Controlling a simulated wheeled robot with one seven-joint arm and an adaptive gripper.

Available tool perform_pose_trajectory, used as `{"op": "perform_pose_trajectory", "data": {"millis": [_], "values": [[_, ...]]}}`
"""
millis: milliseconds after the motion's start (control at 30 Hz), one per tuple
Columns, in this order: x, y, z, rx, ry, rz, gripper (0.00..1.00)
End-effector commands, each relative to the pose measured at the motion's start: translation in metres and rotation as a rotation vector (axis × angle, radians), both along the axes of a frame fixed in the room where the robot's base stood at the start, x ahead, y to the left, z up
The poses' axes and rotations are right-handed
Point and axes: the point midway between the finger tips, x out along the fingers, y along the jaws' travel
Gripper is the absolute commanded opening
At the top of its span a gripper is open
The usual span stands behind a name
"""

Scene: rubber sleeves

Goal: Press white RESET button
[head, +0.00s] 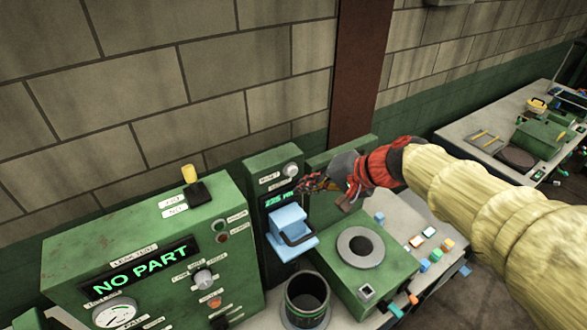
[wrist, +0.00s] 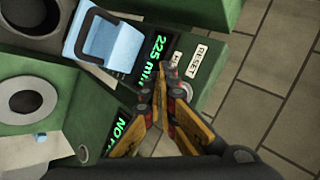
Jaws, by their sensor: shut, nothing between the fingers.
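The white RESET button (head: 290,170) is a round pale knob on the upper front of a narrow green panel (head: 262,166). In the wrist view a round grey-white shape, probably that button (wrist: 187,90), shows right beside my right finger, partly hidden by it. The RESET label (wrist: 197,62) is close by. My gripper (head: 308,186) is shut and empty, just right of and below the button in the head view. In the wrist view its fingertips (wrist: 165,72) are together over the panel between the green display (wrist: 153,52) and the button. I cannot tell whether they touch the panel.
A light-blue handled block (head: 287,222) juts from the panel below the display. A green tester (head: 120,235) reading NO PART stands left, a dark cup (head: 306,296) in front. A green fixture with a round disc (head: 360,246) lies below my arm. A wall is behind.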

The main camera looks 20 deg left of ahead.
Motion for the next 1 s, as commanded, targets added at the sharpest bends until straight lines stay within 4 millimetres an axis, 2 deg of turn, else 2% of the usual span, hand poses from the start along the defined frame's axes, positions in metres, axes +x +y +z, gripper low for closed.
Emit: {"op": "perform_pose_trajectory", "data": {"millis": [300,1000], "values": [[0.012,0.015,-0.002,0.000,0.001,0.000,0.00],[0.013,0.015,-0.001,0.000,0.001,-0.001,0.00]]}}
